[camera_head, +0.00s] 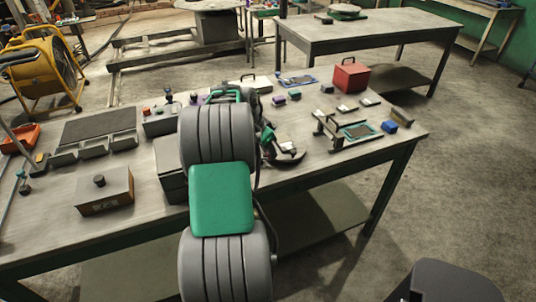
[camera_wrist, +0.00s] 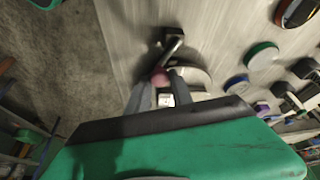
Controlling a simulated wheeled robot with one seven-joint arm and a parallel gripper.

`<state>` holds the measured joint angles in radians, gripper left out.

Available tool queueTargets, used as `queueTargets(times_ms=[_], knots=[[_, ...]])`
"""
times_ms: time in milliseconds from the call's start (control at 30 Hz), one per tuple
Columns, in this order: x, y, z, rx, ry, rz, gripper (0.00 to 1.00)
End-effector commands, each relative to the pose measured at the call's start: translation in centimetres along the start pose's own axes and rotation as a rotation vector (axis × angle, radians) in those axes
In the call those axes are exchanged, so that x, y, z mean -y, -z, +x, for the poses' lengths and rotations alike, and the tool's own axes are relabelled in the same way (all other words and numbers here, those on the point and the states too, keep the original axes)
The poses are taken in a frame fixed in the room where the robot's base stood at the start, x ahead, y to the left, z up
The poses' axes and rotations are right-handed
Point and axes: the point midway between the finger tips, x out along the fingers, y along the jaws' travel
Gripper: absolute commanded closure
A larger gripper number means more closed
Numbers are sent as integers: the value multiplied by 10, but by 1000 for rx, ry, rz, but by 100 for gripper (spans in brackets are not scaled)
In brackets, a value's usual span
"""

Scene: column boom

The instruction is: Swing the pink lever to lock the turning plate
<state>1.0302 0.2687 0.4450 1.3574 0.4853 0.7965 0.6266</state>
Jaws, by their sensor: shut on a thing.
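In the wrist view the pink lever's (camera_wrist: 160,77) rounded end shows between the fingertips of my gripper (camera_wrist: 160,84). My gripper is shut on it. A dark metal bar (camera_wrist: 173,44) reaches from near the pink end toward the top of the view. A pale grey round-edged plate (camera_wrist: 200,77) lies just right of the fingers; I take it for the turning plate, but the fingers hide part of it. A small white block (camera_wrist: 167,99) shows between the fingers. In the head view my arm covers most of this spot, and I cannot make out the pink lever there.
The workbench (camera_head: 330,170) is crowded. A brown box (camera_head: 104,190) stands at its left, a red box (camera_head: 350,76) at its back right, and a teal-framed fixture (camera_head: 358,131) on the right. In the wrist view a green disc (camera_wrist: 262,55) and a blue disc (camera_wrist: 236,83) lie to the right.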

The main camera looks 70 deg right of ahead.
Motion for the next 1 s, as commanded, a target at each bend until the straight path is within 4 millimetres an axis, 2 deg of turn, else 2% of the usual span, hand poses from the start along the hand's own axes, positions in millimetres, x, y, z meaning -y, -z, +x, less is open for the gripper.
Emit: queueTargets(times_ms=[200,233,467,767,867,1000], knots=[[0,1,-1,-1,1,-1,100],[0,1,-1,-1,1,-1,72],[0,0,-1,-1,0,0,53],[1,0,-4,-1,1,0,52],[1,0,-16,-2,3,-2,52],[2,0,-46,-3,4,-1,52]])
